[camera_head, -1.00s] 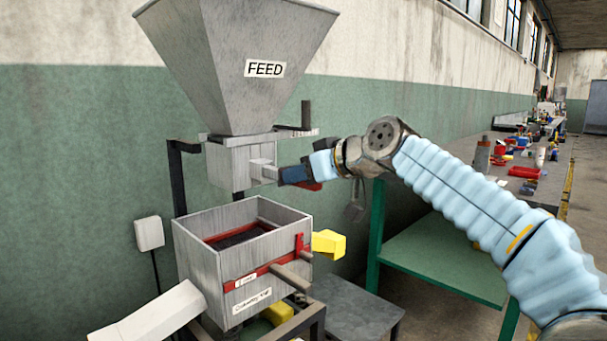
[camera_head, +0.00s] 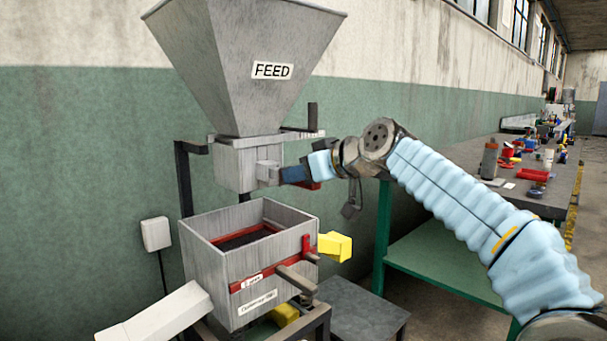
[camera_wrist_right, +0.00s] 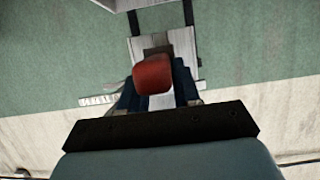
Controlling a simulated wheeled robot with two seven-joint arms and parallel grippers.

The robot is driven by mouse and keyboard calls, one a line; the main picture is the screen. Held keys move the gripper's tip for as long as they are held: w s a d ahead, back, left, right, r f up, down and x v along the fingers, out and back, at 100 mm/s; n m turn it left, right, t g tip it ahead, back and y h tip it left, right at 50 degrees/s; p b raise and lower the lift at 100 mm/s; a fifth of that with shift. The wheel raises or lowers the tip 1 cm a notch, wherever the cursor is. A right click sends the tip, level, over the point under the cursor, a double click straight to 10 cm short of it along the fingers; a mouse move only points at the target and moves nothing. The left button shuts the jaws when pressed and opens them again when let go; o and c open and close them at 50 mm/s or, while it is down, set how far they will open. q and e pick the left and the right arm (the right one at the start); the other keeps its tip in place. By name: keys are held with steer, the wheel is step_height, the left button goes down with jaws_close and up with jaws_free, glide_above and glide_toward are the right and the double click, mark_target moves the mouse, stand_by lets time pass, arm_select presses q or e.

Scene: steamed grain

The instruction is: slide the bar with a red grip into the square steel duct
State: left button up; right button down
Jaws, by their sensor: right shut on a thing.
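The square steel duct (camera_head: 234,168) is below the grey FEED hopper (camera_head: 240,70). My right gripper (camera_head: 284,174) is at the duct's right side, shut on the bar with the red grip. The red grip (camera_wrist_right: 152,75) shows between the fingers in the right wrist view, and a red edge of it (camera_head: 314,186) shows under the gripper in the head view. A short pale steel piece (camera_head: 267,172) spans from the fingertips to the duct's face. I cannot tell whether it is the bar or a sleeve on the duct, nor how deep the bar is.
An open steel box (camera_head: 205,265) with a red frame and dark contents stands below the duct. A yellow block (camera_head: 335,246) sticks out on its right, and a pale chute (camera_head: 155,315) is at lower left. A green workbench (camera_head: 445,258) stands at right.

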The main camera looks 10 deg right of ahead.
steer(key=shift+w+a+r, duration=0.15)
steer(key=shift+w+a, duration=1.1)
steer(key=shift+w, duration=0.3)
stand_by(1.3)
steer(key=c, duration=0.7)
jaws_free()
